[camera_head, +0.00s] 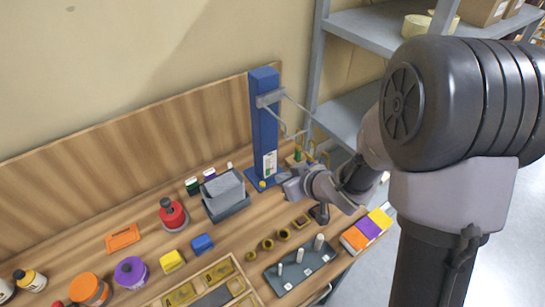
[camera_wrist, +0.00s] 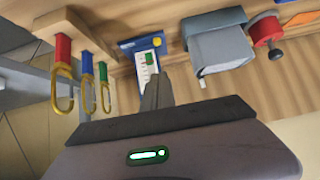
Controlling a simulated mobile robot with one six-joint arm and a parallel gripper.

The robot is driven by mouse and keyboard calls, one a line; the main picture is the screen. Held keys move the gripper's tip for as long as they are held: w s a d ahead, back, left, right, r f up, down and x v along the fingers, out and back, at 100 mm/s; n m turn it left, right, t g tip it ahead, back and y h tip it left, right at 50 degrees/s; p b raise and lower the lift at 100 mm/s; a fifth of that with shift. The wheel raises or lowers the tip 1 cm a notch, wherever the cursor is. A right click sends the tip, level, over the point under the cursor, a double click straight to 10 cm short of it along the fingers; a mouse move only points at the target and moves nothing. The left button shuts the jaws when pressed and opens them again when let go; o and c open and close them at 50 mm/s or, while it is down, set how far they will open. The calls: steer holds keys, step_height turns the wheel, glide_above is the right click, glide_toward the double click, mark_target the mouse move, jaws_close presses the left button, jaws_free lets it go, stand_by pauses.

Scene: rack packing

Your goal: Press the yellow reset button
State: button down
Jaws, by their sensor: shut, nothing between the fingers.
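The yellow reset button (camera_head: 262,184) is a small round button on the base of the blue post (camera_head: 264,125). In the wrist view the yellow button (camera_wrist: 157,42) shows on the blue plate (camera_wrist: 128,46), beside a white label with a green mark (camera_wrist: 149,66). My gripper (camera_head: 283,181) is shut and empty, a little to the right of the button in the head view. In the wrist view my closed fingers (camera_wrist: 157,78) point toward the plate, with the button beyond the tips. Whether they touch anything is not clear.
A grey box-shaped device (camera_head: 225,192) stands left of the post. Coloured hooks with yellow rings (camera_wrist: 85,75) hang beside the plate in the wrist view. A red knob (camera_head: 172,214), jars, blocks and a peg tray (camera_head: 300,272) stand on the wooden bench.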

steer(key=shift+s+a, duration=0.1)
steer(key=shift+s, duration=0.05)
steer(key=b, duration=0.3)
glide_above(262, 182)
steer(key=s+d, duration=0.2)
steer(key=s, duration=0.1)
steer(key=f, duration=0.7)
steer(key=shift+w+a, duration=0.1)
steer(key=shift+w, duration=0.1)
step_height(262, 182, down, 2)
steer(key=shift+f+b, duration=0.25)
steer(key=shift+b, duration=0.5)
steer(key=shift+w+f, duration=0.1)
steer(key=shift+f, duration=0.4)
